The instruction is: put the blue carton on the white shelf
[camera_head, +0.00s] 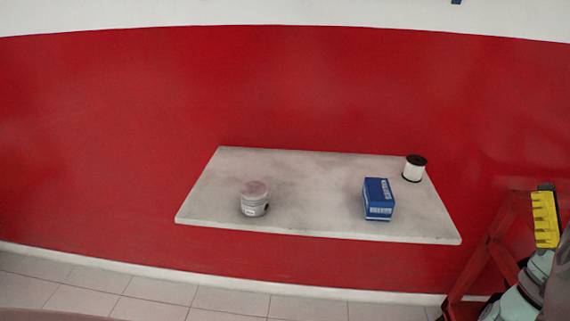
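The blue carton (378,198) is a small blue box with white lettering on its front. It stands on the right half of the white shelf (310,190), a pale slab against the red wall, close to the shelf's front edge. My gripper is not in view, so I cannot tell whether it is open or shut.
A grey jar-like piston (254,199) stands left of the carton on the shelf. A white cylinder with a black top (414,168) stands at the back right corner. The shelf's middle is clear.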

